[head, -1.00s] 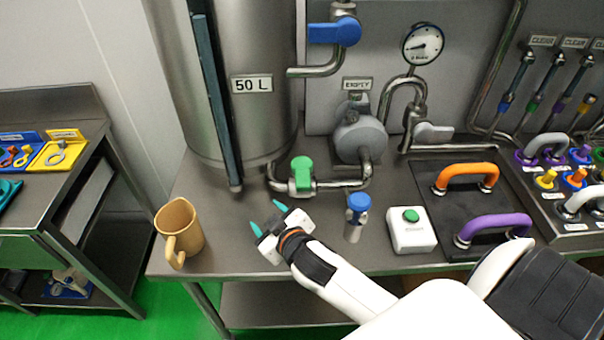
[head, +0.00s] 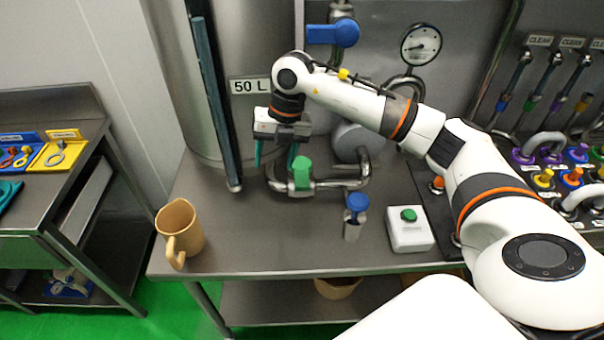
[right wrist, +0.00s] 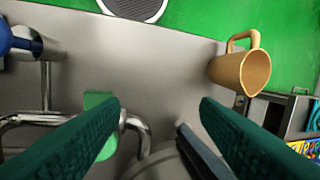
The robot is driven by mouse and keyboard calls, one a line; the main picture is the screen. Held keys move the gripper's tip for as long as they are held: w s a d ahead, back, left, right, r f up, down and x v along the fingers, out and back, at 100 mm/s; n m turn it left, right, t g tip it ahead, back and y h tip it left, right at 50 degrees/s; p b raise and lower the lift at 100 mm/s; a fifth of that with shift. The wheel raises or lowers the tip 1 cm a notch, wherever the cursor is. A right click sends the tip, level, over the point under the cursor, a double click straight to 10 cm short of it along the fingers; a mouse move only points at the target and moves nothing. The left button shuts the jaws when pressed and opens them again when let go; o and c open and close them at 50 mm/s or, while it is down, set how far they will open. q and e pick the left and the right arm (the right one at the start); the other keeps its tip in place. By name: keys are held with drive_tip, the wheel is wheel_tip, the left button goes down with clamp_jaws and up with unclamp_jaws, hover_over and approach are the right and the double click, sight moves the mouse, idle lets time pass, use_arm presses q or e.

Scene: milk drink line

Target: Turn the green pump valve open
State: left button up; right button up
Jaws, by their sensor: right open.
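The green pump valve (head: 301,172) sits on the steel pipe at the foot of the tank, its handle standing upright. My right gripper (head: 274,160) is open and empty, fingers pointing down, just left of and above the valve in the head view. In the right wrist view the green handle (right wrist: 99,124) shows beside the left-hand finger, partly hidden by it, and not between the fingers. I cannot tell whether that finger touches it. My left gripper is not in view.
A tan jug (head: 180,230) stands at the table's left front. A blue-topped fitting (head: 356,213) and a white box with a green button (head: 409,229) stand to the right. The steel tank (head: 205,135) is close behind the gripper. The front middle of the table is clear.

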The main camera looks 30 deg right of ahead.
sight(302, 179)
drive_tip(key=d+r+m+h, duration=0.2)
drive_tip(key=d+h, duration=0.1)
drive_tip(key=d, duration=0.4)
drive_tip(key=shift+g, duration=0.3)
drive_tip(key=f+p, duration=0.1)
drive_tip(key=f, duration=0.5)
drive_tip(key=f+p, duration=0.2)
drive_tip(key=f, duration=0.3)
drive_tip(key=shift+s+a+f, duration=0.15)
drive_tip(key=shift+s+f, duration=0.05)
drive_tip(key=shift+f, duration=0.2)
drive_tip(key=shift+n, duration=0.3)
clamp_jaws()
